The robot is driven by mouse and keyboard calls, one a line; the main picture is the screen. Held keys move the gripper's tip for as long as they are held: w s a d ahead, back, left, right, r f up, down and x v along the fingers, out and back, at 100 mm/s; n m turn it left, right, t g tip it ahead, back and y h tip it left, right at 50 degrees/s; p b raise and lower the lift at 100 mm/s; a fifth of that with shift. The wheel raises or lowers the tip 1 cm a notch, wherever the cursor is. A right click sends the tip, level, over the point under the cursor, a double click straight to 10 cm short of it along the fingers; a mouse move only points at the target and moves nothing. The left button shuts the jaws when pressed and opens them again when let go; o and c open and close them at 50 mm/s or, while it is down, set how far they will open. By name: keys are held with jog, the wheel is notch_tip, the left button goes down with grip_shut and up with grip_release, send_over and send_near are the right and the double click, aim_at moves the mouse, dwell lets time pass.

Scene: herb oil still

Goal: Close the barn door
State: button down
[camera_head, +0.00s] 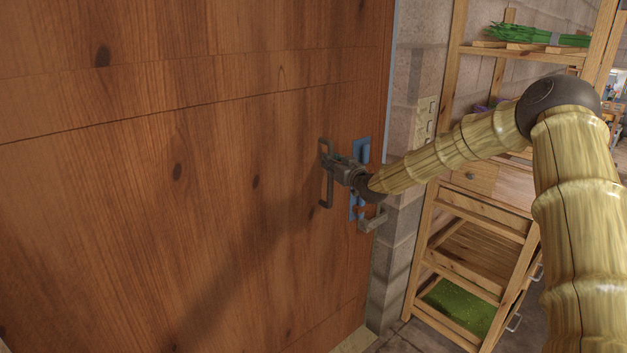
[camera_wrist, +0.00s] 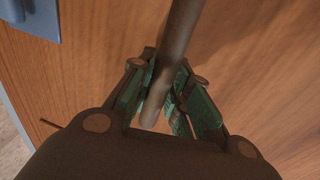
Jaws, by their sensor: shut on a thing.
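The barn door (camera_head: 180,170) is a large brown wooden panel that fills the left of the head view. Its dark bar handle (camera_head: 326,195) stands upright near the door's right edge. A blue metal plate (camera_head: 361,151) with a grey lever (camera_head: 373,220) sits beside the handle at that edge. My gripper (camera_head: 333,164) is at the handle. In the wrist view, the handle bar (camera_wrist: 172,60) runs between the green-padded fingers of my gripper (camera_wrist: 165,95), which are shut on it. The door face (camera_wrist: 260,70) lies behind the fingers. My gripper hides part of the handle and plate.
A block wall (camera_head: 407,130) stands right of the door edge, with a switch panel (camera_head: 426,120) on it. A wooden shelf rack (camera_head: 432,232) with green herbs (camera_head: 535,36) on top stands further right. A strip of floor (camera_head: 400,338) shows below.

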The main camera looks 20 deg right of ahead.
jog(key=d, duration=0.2)
jog(key=w+d+b, duration=0.2)
jog(key=d, duration=0.1)
jog(key=shift+d+r, duration=0.15)
jog(key=shift+d, duration=0.15)
jog(key=shift+d, duration=0.1)
jog(key=c, duration=1.6)
grip_release()
jog(key=shift+o, duration=1.4)
jog(key=shift+d, duration=0.25)
jog(key=shift+a, duration=0.15)
